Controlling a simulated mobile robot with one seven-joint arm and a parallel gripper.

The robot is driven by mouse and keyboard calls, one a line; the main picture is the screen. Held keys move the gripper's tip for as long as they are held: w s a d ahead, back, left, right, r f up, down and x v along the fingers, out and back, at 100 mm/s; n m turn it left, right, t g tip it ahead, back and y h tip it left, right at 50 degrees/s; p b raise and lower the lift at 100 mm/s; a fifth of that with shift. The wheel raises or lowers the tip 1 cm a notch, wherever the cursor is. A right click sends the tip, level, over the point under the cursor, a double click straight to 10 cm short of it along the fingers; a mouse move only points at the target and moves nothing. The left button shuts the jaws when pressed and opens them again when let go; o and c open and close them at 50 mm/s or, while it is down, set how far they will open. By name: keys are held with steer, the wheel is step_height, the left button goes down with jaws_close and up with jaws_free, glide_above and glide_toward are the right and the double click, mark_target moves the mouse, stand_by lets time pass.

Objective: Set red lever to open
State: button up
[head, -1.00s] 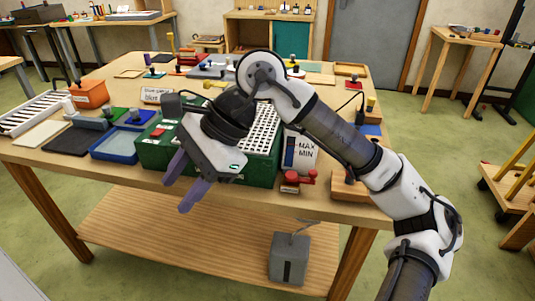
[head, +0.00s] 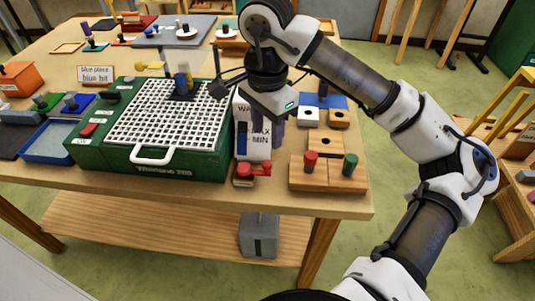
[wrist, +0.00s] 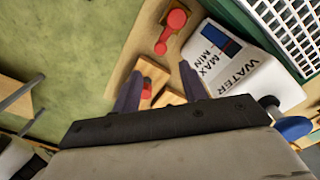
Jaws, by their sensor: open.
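The red lever (head: 258,170) sits on a small base at the table's front edge, just right of the green machine. In the wrist view the red lever (wrist: 172,30) shows near the top, beyond my fingertips, with a round knob at each end. I cannot tell which of its positions is open. My gripper (head: 266,140) points down beside the water container, above and a little behind the lever.
The white water container (head: 243,120) stands close behind the lever. The green machine (head: 185,168) with a white grid is to its left. A wooden block with a red peg (head: 310,162) and a green peg (head: 350,164) is to its right. Floor lies open in front.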

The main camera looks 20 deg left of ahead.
mark_target(267, 164)
step_height(267, 164, down, 9)
steer(key=shift+f+p, duration=0.1)
steer(key=shift+p, duration=0.8)
jaws_close()
